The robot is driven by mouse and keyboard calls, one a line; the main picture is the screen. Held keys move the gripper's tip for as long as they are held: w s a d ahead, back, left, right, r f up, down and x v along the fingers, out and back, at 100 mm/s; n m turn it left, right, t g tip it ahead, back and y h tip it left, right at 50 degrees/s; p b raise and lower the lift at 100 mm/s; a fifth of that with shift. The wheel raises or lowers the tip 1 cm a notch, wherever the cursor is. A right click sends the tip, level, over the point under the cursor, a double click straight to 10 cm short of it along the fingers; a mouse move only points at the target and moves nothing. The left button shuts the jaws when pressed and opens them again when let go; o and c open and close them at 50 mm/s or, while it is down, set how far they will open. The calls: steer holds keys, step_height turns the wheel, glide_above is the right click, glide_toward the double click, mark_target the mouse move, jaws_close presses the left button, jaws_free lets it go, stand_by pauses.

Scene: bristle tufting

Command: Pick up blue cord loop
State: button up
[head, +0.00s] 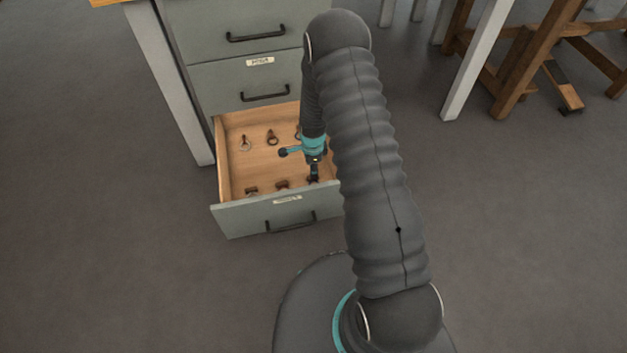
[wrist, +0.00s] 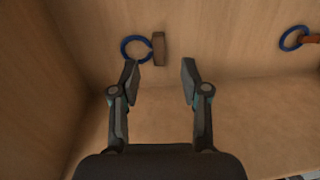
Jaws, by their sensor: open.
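A blue cord loop (wrist: 130,40) with a brown wooden block (wrist: 159,48) at its right side lies on the drawer floor in the wrist view. My gripper (wrist: 160,78) is open and empty. Its two fingertips are apart, just below the loop and block in that picture; the gap lines up with the block, and the left fingertip is close to the loop's lower edge. A second blue loop (wrist: 284,40) with a brown piece shows at the right edge. In the head view my gripper (head: 314,174) reaches into the drawer's front right part, where it hides the things beneath it.
The open bottom drawer (head: 225,160) has wooden walls around my gripper. Several other ringed or brown pieces lie in it, such as a ring (head: 245,145) at the back left and a brown piece (head: 252,190) near the front. Closed drawers (head: 240,80) stand above and behind.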

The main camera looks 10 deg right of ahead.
steer(key=shift+w+d+f, duration=0.1)
steer(key=shift+d+f, duration=0.05)
steer(key=shift+f, duration=2.5)
jaws_close()
